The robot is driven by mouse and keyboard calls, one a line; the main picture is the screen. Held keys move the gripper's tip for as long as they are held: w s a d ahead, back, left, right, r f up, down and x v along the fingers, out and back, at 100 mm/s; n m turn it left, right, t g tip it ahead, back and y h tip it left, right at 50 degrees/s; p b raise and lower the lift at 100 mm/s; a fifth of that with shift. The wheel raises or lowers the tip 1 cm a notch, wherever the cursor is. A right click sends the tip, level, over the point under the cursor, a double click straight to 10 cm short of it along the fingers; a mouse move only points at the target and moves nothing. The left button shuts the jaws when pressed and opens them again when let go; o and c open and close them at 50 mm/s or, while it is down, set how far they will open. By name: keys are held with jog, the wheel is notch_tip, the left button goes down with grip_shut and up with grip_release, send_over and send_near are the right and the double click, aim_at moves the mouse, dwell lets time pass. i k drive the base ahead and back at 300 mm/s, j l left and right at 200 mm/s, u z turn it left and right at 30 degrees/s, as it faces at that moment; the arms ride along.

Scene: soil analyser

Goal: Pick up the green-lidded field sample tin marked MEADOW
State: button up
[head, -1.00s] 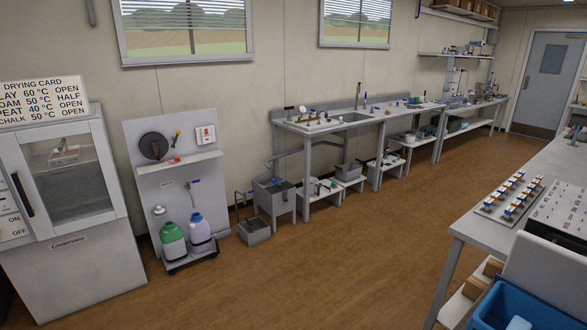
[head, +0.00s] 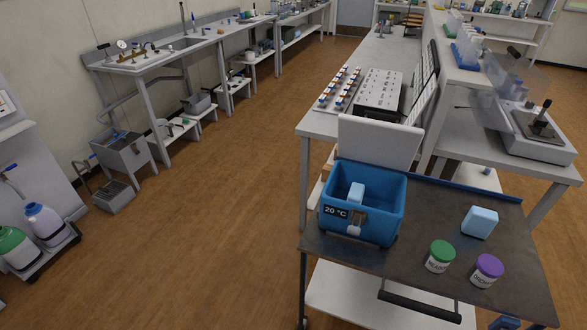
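A green-lidded white tin (head: 439,256) stands upright on the dark top of a cart (head: 340,255) at the lower right of the head view. The writing on its label is too small to read surely. A purple-lidded white tin (head: 487,270) stands just to its right, with a small gap between them. My gripper is not in view.
A blue cool box (head: 338,232) with its white lid raised stands left of the tins, a pale blue block (head: 357,194) inside. Another pale blue block (head: 480,222) lies behind the tins. A bar handle (head: 420,306) is on the cart's near side. The brown floor (head: 215,240) to the left is clear.

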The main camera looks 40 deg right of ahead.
aim_at(440, 254)
jog(key=k+z, duration=0.15)
jog(key=z, duration=0.25)
jog(key=k+l+z, duration=0.1)
jog(key=z, duration=0.25)
jog(key=k+l+z, duration=0.1)
jog(key=z, duration=0.3)
jog(key=k+l, duration=0.05)
jog(key=k, duration=0.05)
